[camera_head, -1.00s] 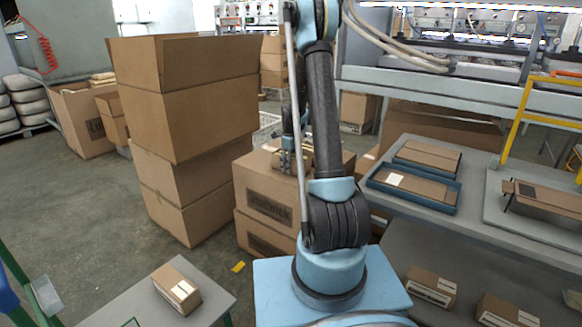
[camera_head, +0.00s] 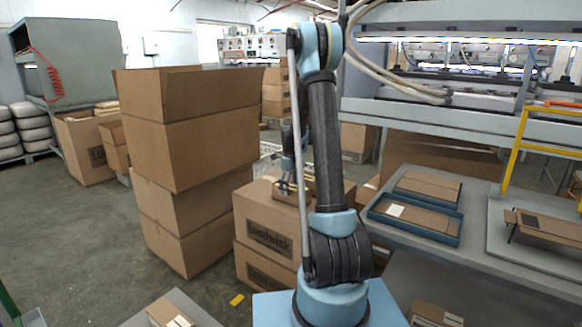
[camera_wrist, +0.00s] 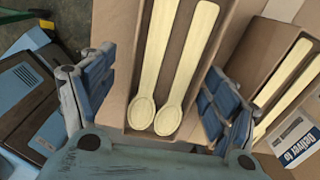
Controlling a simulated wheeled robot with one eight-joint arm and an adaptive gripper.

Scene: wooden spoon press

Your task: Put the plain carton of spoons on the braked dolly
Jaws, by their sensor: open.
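In the wrist view an open brown carton (camera_wrist: 181,62) holds two pale wooden spoons, bowls toward me. No label shows on its visible sides. My gripper (camera_wrist: 155,92) is open, with one finger pad on each side of this carton; whether they touch it I cannot tell. A second spoon carton (camera_wrist: 262,72) is close on the right, beside a white "Deliver to" label (camera_wrist: 302,140). In the head view my gripper (camera_head: 288,188) is low over the big printed carton (camera_head: 268,236); the spoon cartons there are too small to make out. I cannot pick out the braked dolly.
A tall stack of brown cartons (camera_head: 190,135) stands left of my arm. A bench (camera_head: 490,255) with blue trays (camera_head: 416,217) is on the right, under the press frame. A small table (camera_head: 190,303) with a small box is front left. Open floor (camera_head: 75,230) lies at the left.

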